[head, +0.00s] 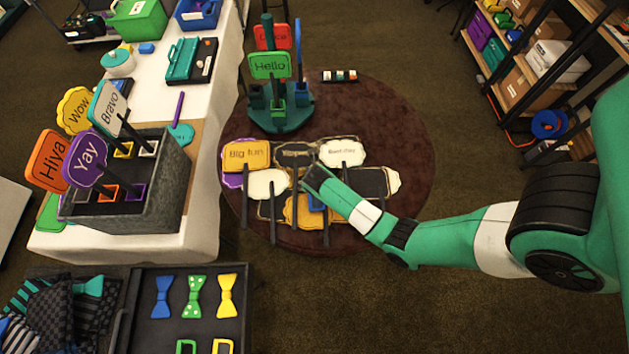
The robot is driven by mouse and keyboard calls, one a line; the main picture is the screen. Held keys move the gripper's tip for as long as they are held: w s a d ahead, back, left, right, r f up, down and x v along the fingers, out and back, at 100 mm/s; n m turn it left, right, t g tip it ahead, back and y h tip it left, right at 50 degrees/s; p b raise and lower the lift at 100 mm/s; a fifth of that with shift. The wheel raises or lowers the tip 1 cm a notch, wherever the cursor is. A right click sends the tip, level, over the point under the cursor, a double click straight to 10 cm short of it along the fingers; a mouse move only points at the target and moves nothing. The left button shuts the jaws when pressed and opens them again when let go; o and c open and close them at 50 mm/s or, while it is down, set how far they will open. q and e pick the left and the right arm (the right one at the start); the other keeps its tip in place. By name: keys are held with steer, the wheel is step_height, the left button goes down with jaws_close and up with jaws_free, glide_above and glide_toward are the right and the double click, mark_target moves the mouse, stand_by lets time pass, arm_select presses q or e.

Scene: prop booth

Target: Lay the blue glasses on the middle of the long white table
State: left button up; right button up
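The long white table (205,185) runs along the left of the head view, covered with a white cloth and bearing several things. I cannot make out the blue glasses for certain. A small blue thing (315,203) shows among the signs on the round brown table (405,130), just below my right gripper (309,180); its shape is mostly hidden. My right arm reaches in from the right, with its gripper low over the signs. Its fingers are too small and dark to tell open from shut. My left gripper is not in view.
Several stick signs lie on the round table, near a green stand (280,115) with upright signs. On the white table are a grey sign box (165,190), a teal case (185,62) and a green bin (138,20). A bow tie tray (190,270) stands at lower left.

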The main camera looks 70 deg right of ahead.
steer(key=shift+f, duration=0.1)
steer(key=shift+c, duration=0.4)
steer(key=c, duration=1.3)
steer(key=shift+r, duration=0.25)
step_height(320, 180, up, 3)
steer(key=shift+r+p, duration=0.15)
steer(key=shift+p, duration=1.1)
steer(key=s+a+r+p, duration=0.1)
steer(key=s+r+p, duration=0.1)
steer(key=s+r, duration=0.1)
steer(key=s+a+r+p, duration=0.2)
steer(key=s+r, duration=0.1)
steer(key=s, duration=0.2)
steer(key=s+a+r+p, duration=0.1)
steer(key=s+r+p, duration=0.1)
steer(key=s, duration=0.3)
steer(key=shift+p+v, duration=0.35)
steer(key=shift+v, duration=0.45)
